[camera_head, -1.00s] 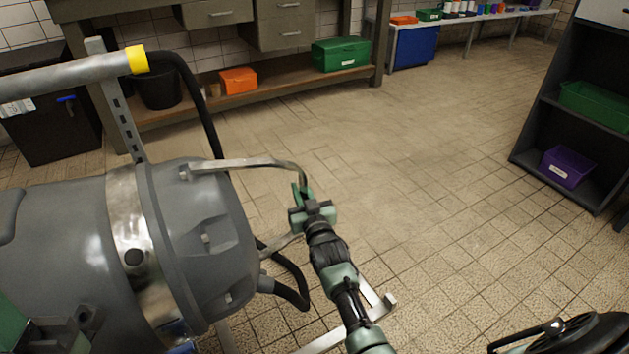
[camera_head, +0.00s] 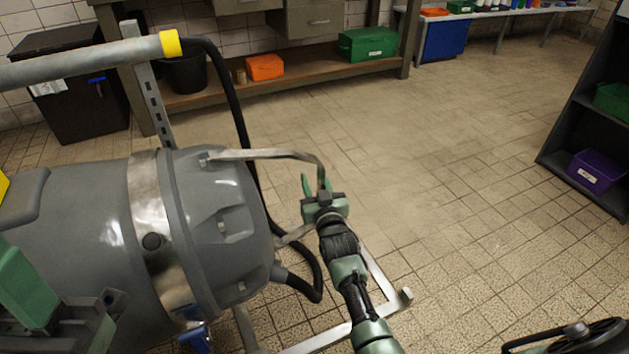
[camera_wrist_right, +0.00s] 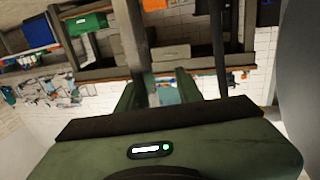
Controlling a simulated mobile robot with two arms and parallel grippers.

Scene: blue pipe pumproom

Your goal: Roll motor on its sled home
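The grey motor (camera_head: 205,213) lies on its side at the left, with a bright metal band around it. Its steel sled (camera_head: 378,313) shows below and to the right. A curved steel handle (camera_head: 265,155) reaches right from the motor's end. My right gripper (camera_head: 315,186) is at the handle's bent end, its fingers on either side of the bar. In the right wrist view, a bar (camera_wrist_right: 137,40) passes between the fingers with a visible gap at one side. A green block at the lower left edge may be part of my left arm; its fingers are not visible.
A workbench shelf (camera_head: 215,95) with an orange box (camera_head: 265,67) and green case (camera_head: 367,44) stands behind. A dark shelf unit with a purple bin (camera_head: 597,170) is at the right. A black round object (camera_head: 590,337) is at lower right. The tiled floor between is open.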

